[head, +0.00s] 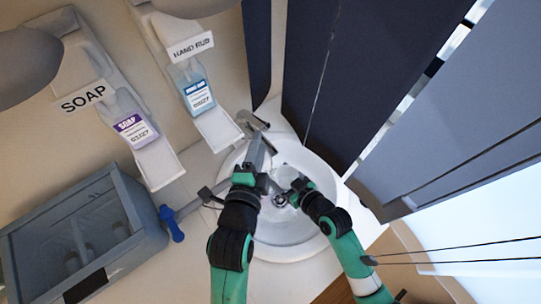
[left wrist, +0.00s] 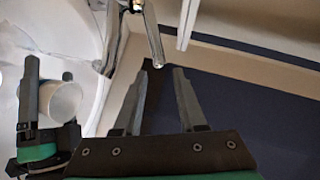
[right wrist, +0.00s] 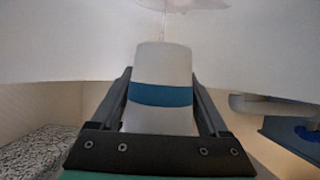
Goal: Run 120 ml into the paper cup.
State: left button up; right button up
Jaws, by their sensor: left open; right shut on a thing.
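The paper cup (right wrist: 160,65) is white with a blue band. My right gripper (right wrist: 160,95) is shut around its sides in the right wrist view. Its round open mouth shows in the left wrist view (left wrist: 63,100). In the head view, my right gripper (head: 287,183) is over the white basin (head: 295,240). The metal tap (head: 257,121) stands at the basin's back edge. My left gripper (left wrist: 168,72) is open and empty, its fingertips just short of the tap's metal lever (left wrist: 154,38). A faint vertical line shows above the cup; I cannot tell whether it is running water.
A soap dispenser (head: 132,128) and a hand rub dispenser (head: 198,97) hang on the wall at the left. A grey bin (head: 150,215) and a blue-handled tool (head: 172,222) are left of the basin. Dark panels (head: 345,75) close off the right.

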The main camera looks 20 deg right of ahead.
pick_arm(q)
jog(key=shift+o, duration=1.3)
jog(key=s+d+r+h, duration=0.1)
jog(key=d+r+h, duration=0.1)
jog(key=d+r, duration=0.2)
jog(key=shift+m+t+h, duration=0.3)
notch_tip(320, 180, up, 18)
jog(key=n+t+y, duration=0.2)
jog(key=n+t, duration=0.9)
jog(key=n, duration=0.3)
send_over(266, 127)
jog(key=s+d, duration=0.3)
jog(key=s, duration=0.5)
jog(key=w+a+f+n+g+y, duration=0.1)
jog(key=w+f+n+g+y, duration=0.1)
jog(key=f+n+y, duration=0.3)
jog(key=w+a+f+n+g+y, duration=0.1)
jog(key=a+f+n+g+y, duration=0.15)
jog(key=n+y, duration=0.35)
jog(key=s+d+f+g+y, duration=0.1)
jog(key=s+f+g, duration=0.15)
jog(key=f, duration=0.35)
jog(key=s+d+f+g, duration=0.2)
jog(key=f+g, duration=0.2)
jog(key=f, duration=0.2)
jog(key=x, duration=1.2)
jog(key=shift+a+r, duration=0.15)
jog(key=shift+a, duration=0.25)
